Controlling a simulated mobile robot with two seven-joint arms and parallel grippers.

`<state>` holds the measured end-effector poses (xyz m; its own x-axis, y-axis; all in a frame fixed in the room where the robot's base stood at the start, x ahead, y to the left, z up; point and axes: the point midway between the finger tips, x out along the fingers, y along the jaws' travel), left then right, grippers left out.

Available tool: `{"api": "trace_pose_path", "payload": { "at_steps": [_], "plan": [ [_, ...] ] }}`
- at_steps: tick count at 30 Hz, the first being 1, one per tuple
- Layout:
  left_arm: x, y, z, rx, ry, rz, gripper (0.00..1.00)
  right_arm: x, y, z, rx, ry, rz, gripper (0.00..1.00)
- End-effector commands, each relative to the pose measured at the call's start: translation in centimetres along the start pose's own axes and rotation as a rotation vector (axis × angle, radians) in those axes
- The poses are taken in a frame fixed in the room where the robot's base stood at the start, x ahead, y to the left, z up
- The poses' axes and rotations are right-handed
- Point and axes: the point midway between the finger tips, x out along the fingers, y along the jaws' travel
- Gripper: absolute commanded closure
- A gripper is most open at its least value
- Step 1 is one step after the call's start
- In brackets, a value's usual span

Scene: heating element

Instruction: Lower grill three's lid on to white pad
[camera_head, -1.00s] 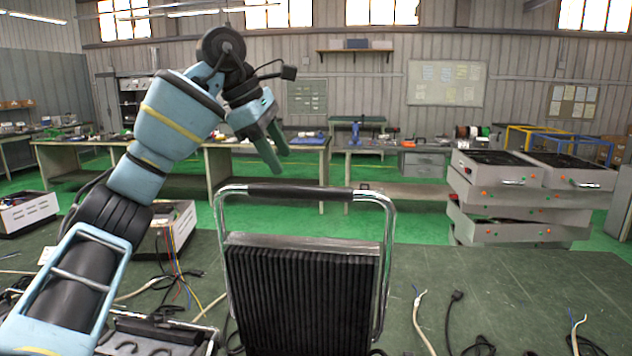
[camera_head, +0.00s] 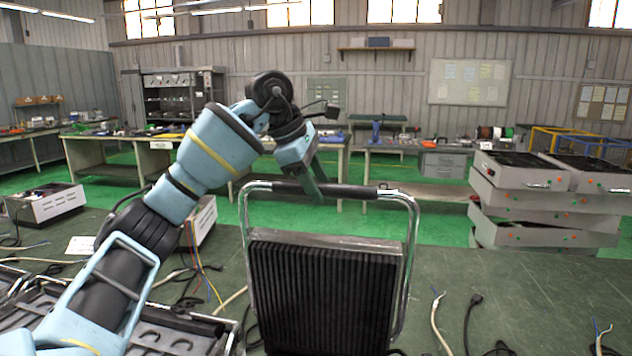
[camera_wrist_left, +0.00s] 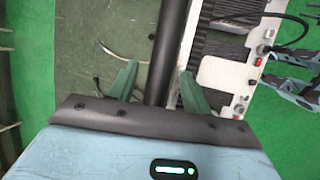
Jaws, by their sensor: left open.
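The grill lid (camera_head: 325,290) stands raised and upright in the head view, its black ribbed face toward me. A chrome frame carries its black handle bar (camera_head: 345,191) across the top. My left gripper (camera_head: 314,192) is at the left part of this bar. In the left wrist view, the dark handle bar (camera_wrist_left: 170,45) passes between the open fingers of my left gripper (camera_wrist_left: 158,85), with gaps showing beside it. My right gripper is not seen.
Another open grill lies at the lower left, partly behind my left arm. Stacked grills (camera_head: 540,200) stand at the right. Loose cables (camera_head: 440,320) lie on the green bench (camera_head: 540,285). Workbenches line the back wall.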

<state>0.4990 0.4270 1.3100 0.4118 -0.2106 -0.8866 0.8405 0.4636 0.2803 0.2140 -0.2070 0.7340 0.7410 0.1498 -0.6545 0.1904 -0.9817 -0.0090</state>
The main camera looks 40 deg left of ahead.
Motion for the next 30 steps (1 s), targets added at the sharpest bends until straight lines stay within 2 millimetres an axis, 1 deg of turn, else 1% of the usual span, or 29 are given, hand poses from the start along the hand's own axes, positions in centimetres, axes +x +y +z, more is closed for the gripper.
{"api": "trace_pose_path", "payload": {
  "at_steps": [6,7,15,18,30],
  "plan": [
    [0.10,0.00,-0.01,0.000,0.001,0.000,0.51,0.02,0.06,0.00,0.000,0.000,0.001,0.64],
    [0.09,0.00,-0.01,0.000,0.001,0.000,0.54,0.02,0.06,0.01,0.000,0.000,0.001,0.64],
    [0.08,0.00,0.00,0.000,0.001,-0.001,0.89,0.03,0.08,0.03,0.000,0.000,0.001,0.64],
    [0.07,0.00,0.00,0.000,0.001,0.000,1.00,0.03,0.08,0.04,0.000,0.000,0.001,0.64],
    [0.28,0.28,0.02,0.004,0.001,0.008,1.00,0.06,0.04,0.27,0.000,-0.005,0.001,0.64]
  ]
}}
